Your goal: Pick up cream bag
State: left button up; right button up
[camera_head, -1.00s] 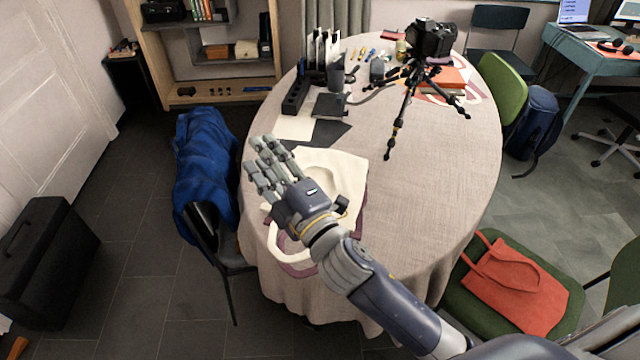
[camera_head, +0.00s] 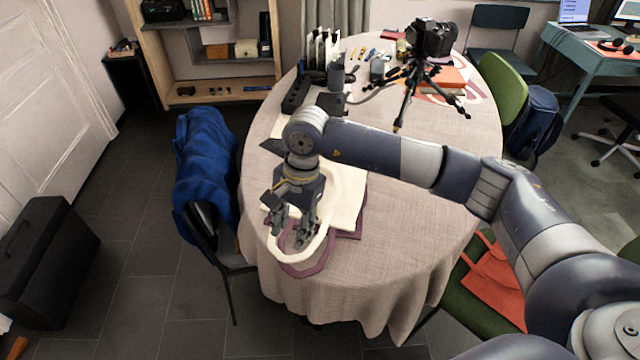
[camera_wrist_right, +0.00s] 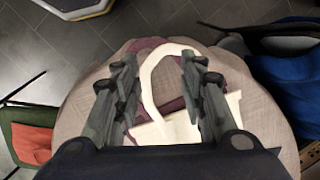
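The cream bag (camera_head: 350,190) lies flat near the left edge of the round table, its looped handle toward the front. A purple cloth piece with its own loop (camera_head: 308,270) shows beneath it. My right gripper (camera_head: 290,236) points down over the handle, fingers apart and empty. In the right wrist view the cream handle (camera_wrist_right: 150,88) runs between the open fingers of the gripper (camera_wrist_right: 158,72); I cannot tell whether they touch it. My arm hides part of the bag in the head view. My left gripper is not in view.
A camera on a black tripod (camera_head: 411,85) stands on the table (camera_head: 440,210) at the back right. A chair with a blue jacket (camera_head: 204,160) is at the left edge. An orange bag (camera_head: 495,283) lies on a green chair at right. The table's front is clear.

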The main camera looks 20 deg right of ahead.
jog(key=h, duration=0.2)
send_over(312, 246)
notch_tip(312, 246, down, 4)
jog(key=shift+d+f+p, duration=0.1)
jog(key=shift+d+p, duration=0.05)
jog(key=shift+p, duration=0.45)
notch_tip(312, 246, down, 5)
jog(key=shift+s+r+p, duration=0.15)
jog(key=shift+r+p, duration=0.05)
jog(key=shift+p, duration=0.8)
jog(key=shift+f, duration=0.65)
jog(key=shift+r, duration=0.1)
grip_shut()
